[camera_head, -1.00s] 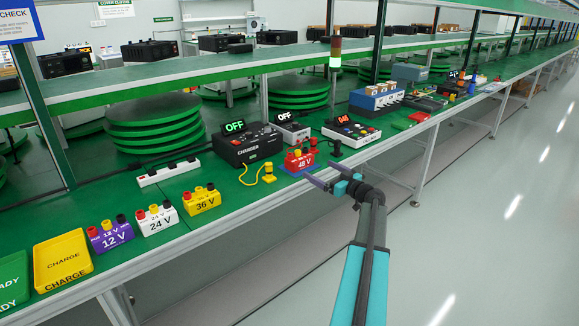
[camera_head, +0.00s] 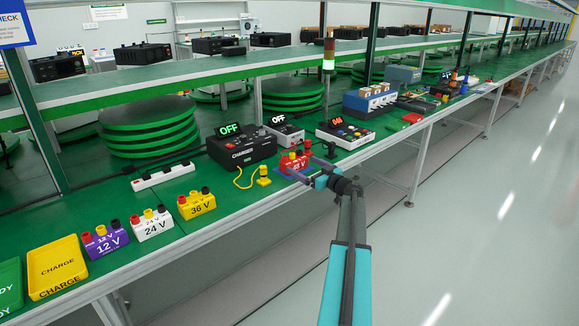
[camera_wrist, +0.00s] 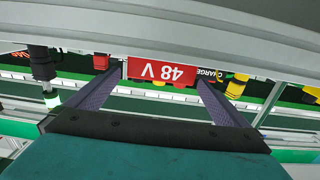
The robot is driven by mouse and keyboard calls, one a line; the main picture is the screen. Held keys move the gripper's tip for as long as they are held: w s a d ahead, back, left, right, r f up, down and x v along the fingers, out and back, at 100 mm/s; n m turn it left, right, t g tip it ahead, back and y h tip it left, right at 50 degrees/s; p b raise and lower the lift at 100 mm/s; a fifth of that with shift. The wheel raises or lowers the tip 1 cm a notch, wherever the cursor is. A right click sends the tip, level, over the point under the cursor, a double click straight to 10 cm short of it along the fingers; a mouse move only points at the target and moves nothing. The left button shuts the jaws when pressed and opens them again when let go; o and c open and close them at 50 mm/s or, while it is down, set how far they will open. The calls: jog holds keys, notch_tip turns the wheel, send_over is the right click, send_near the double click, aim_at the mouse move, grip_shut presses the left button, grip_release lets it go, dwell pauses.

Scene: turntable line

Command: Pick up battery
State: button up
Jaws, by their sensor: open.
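Several batteries with coloured terminals stand along the front edge of the green bench. The red 48 V battery (camera_head: 293,162) is the one nearest my gripper. My gripper (camera_head: 301,167) is open beside it, at the front edge of the bench. In the wrist view the red 48 V face (camera_wrist: 162,71) shows between the two spread fingers of my gripper (camera_wrist: 154,80), upside down. The yellow 36 V (camera_head: 197,205), white 24 V (camera_head: 153,225) and purple 12 V (camera_head: 106,241) batteries stand in a row to the left. I cannot tell whether the fingers touch the red battery.
A black charger (camera_head: 240,150) reading OFF stands behind, with a yellow cable and plug (camera_head: 263,177) in front. A yellow CHARGE tray (camera_head: 57,268) and a green tray (camera_head: 9,287) lie at the left. A white power strip (camera_head: 163,176) lies behind the batteries. A shelf runs above.

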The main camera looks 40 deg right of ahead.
aim_at(293, 158)
jog(key=shift+w, duration=0.85)
jog(key=shift+w+d+p, duration=0.15)
jog(key=shift+w+p, duration=0.45)
jog(key=shift+w, duration=2)
jog(key=shift+r, duration=0.15)
jog(key=c, duration=1.4)
